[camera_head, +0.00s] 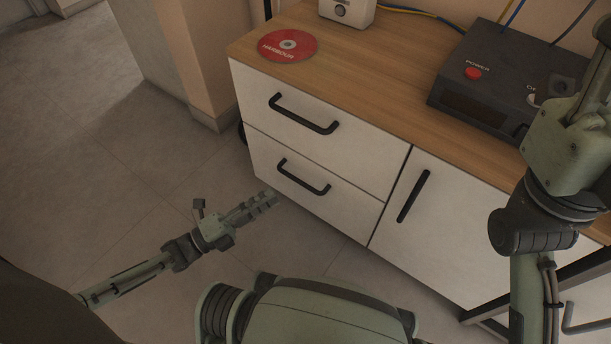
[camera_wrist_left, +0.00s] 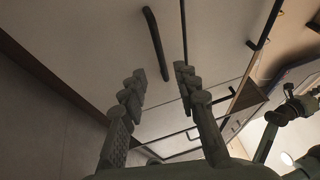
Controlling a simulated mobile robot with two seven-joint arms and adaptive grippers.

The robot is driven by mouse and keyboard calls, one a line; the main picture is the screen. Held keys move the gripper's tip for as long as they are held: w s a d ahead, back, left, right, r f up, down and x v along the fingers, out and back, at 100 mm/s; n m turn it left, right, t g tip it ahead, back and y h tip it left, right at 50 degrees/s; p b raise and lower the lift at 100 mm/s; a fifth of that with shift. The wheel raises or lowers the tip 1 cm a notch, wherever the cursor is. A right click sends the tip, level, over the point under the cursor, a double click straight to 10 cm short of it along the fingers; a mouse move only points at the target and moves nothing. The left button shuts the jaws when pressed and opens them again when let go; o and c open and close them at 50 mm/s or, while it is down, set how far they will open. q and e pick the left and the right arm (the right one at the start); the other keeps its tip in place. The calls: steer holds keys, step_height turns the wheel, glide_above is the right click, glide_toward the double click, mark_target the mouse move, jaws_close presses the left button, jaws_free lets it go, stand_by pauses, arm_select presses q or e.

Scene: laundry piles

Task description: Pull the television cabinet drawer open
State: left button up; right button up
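The television cabinet (camera_head: 330,230) has a white front with two stacked drawers on its left side. The upper drawer (camera_head: 250,93) and the lower drawer (camera_head: 262,158) both look shut. The upper drawer has a black bar handle (camera_head: 303,114), and the lower drawer has a similar one (camera_head: 303,177). My left gripper (camera_head: 268,197) is open and empty, low in front of the lower drawer and apart from its handle. In the left wrist view its spread fingers (camera_wrist_left: 159,78) point towards the cabinet front, with the lower handle (camera_wrist_left: 157,43) beyond them. My right gripper is out of frame.
A red disc (camera_head: 287,46), a white device (camera_head: 347,12) and a black box with a red power button (camera_head: 474,73) rest on the wooden top. A door with an upright handle (camera_head: 413,196) is right of the drawers. Tiled floor (camera_head: 90,170) at left is clear.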

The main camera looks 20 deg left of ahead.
arm_select(q)
steer(key=x, duration=0.7)
steer(key=shift+w+d+b, duration=0.2)
steer(key=shift+w+b, duration=0.05)
steer(key=shift+b, duration=0.05)
steer(key=shift+r, duration=0.1)
steer(key=shift+c, duration=0.6)
jaws_close()
